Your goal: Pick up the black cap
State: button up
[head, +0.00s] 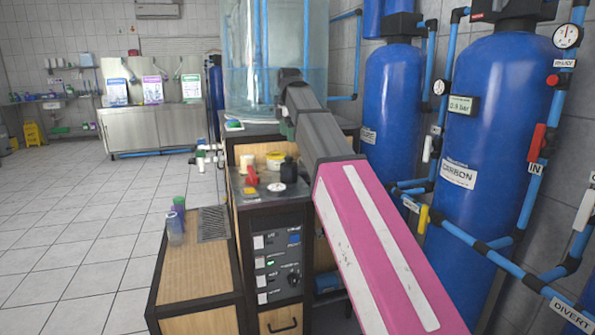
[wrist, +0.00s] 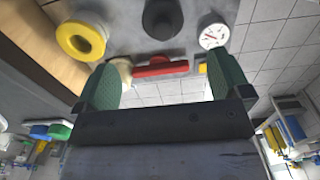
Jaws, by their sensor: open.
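The black cap (head: 289,171) stands on the dark top of the cabinet in the head view, at the right of a group of small parts. In the wrist view the black cap (wrist: 163,18) is at the top edge, partly cut off, beyond the fingertips and roughly centred between them. My gripper (wrist: 165,78) shows two green fingers spread wide apart with nothing between them. The fingers are apart from the cap. In the head view my arm reaches over the cabinet, and the fingers cannot be made out clearly.
Close around the cap are a yellow ring (wrist: 81,37), a red handle (wrist: 160,67), a white dial (wrist: 213,33) and a cream piece (wrist: 123,70). A clear tank (head: 262,65) stands behind. Blue cylinders (head: 490,120) with pipes stand at the right. Floor at left is open.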

send_over(289, 163)
jog(key=w, duration=0.1)
notch_tip(289, 163, down, 5)
jog(key=shift+d+r, duration=0.1)
jog(key=shift+r, duration=0.05)
jog(key=shift+f, duration=3.05)
jog(key=c, duration=1)
jog(key=shift+a+r, duration=0.1)
jog(key=shift+a, duration=0.1)
